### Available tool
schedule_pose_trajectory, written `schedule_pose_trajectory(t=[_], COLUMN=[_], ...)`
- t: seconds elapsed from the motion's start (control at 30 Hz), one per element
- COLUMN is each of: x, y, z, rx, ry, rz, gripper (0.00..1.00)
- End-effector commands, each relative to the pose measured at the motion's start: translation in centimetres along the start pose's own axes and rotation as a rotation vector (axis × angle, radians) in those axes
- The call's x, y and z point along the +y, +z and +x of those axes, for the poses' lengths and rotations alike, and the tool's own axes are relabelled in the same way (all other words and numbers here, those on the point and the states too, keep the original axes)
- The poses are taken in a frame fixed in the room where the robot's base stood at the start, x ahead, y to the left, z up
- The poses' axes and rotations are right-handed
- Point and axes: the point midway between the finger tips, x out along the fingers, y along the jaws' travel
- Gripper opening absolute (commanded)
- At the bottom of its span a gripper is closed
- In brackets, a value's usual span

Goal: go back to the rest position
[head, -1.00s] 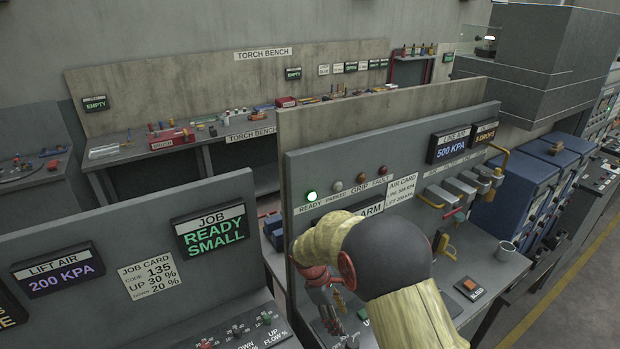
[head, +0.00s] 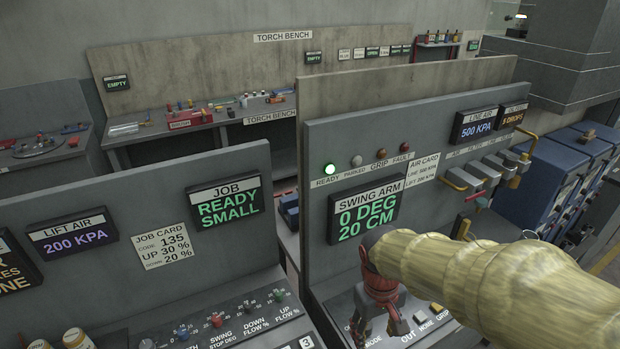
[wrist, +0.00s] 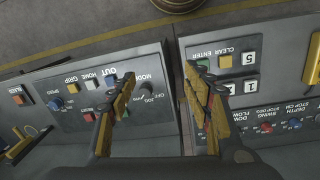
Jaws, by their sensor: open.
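My gripper (head: 383,318) is low in the head view, in front of the swing arm panel, with its fingers pointing down over the control desk. In the wrist view my gripper (wrist: 160,105) shows two yellow-and-dark fingers spread apart with nothing between them. The fingers hang over the gap between two control desks. The left desk (wrist: 75,125) carries a MODE knob and OUT, HOME and GRIP buttons. The right desk (wrist: 262,95) carries CLEAR and ENTER keys and flow knobs. I cannot tell whether a fingertip touches anything. My arm (head: 480,275) comes in from the right.
The swing arm display (head: 365,215) reads 0 DEG, 20 CM, with a green READY lamp (head: 330,169) lit. The job display (head: 226,202) reads READY SMALL. Air valves (head: 485,175) stick out at the right. The torch bench (head: 125,140) stands behind.

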Motion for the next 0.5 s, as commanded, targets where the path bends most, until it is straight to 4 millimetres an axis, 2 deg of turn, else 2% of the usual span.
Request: schedule_pose_trajectory(t=[0.1,0.3,0.5], x=[0.1,0.1,0.6], y=[2.7,6.8,9.9], z=[-0.8,-1.9,-2.7], rx=[0.088,0.231,0.381], ry=[-0.016,-0.036,-0.028], rz=[0.092,0.202,0.265], gripper=[0.50,0.50,0.50])
